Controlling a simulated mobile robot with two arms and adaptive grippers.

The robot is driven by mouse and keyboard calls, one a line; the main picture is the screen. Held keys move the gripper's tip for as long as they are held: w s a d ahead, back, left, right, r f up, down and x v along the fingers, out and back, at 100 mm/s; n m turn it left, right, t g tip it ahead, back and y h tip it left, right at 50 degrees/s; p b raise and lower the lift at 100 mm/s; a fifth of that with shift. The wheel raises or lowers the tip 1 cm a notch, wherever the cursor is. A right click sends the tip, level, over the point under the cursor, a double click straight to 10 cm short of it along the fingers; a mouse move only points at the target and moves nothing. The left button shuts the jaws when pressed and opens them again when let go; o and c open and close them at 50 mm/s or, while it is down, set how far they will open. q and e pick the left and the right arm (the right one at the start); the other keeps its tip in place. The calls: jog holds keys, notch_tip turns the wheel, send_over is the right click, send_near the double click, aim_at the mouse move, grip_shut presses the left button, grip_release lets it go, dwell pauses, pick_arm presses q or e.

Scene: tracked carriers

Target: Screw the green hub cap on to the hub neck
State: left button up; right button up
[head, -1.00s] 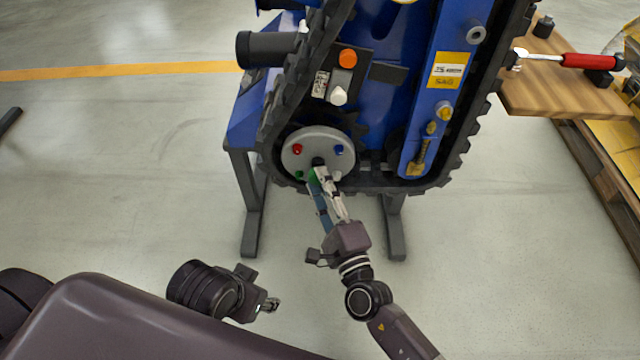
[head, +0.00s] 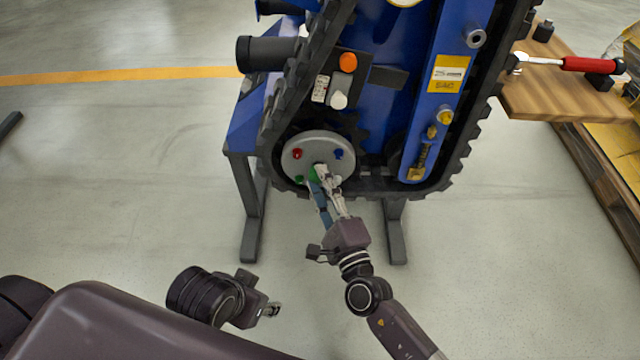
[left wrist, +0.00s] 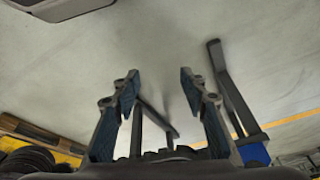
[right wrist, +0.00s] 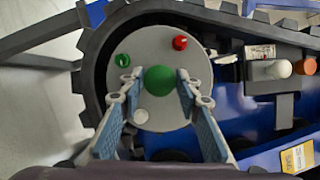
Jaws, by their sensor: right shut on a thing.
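The green hub cap (head: 315,173) is between the fingers of my right gripper (head: 322,178), which is shut on it. In the right wrist view the cap (right wrist: 160,79) shows as a green disc over the middle of the grey round hub plate (right wrist: 134,48). The hub neck is hidden behind the cap and fingers, so I cannot tell whether cap and neck touch. The hub plate (head: 293,165) also shows in the head view, low on the tracked carrier. My left gripper (head: 272,310) is open and empty in the left wrist view (left wrist: 158,75), away from the hub.
Red (right wrist: 180,43), green (right wrist: 123,60) and white (right wrist: 140,116) studs surround the cap; a blue one (head: 338,154) shows in the head view. The black track (head: 463,150) curves around the hub. A wooden board (head: 560,95) with a red-handled tool (head: 590,64) is at right.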

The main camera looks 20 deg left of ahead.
pick_arm(q)
jog(key=shift+w+d, duration=0.1)
jog(key=shift+w, duration=0.25)
pick_arm(e)
jog(key=shift+w, duration=0.2)
pick_arm(q)
jog(key=shift+w+d+r+t, duration=0.1)
jog(key=shift+w+r+t, duration=0.05)
jog(key=shift+w+t, duration=0.15)
pick_arm(e)
jog(key=shift+w+a, duration=0.1)
jog(key=shift+w, duration=0.05)
pick_arm(q)
jog(key=shift+w, duration=0.1)
jog(key=shift+w+d+r, duration=0.1)
jog(key=shift+w+d, duration=0.05)
jog(key=shift+w, duration=0.25)
pick_arm(e)
jog(key=shift+w, duration=0.2)
jog(key=shift+c, duration=0.9)
jog(key=o, duration=1)
jog(key=shift+o, duration=0.2)
jog(key=shift+s, duration=0.1)
jog(key=v, duration=1.1)
jog(key=shift+s+d, duration=0.2)
jog(key=shift+s, duration=0.15)
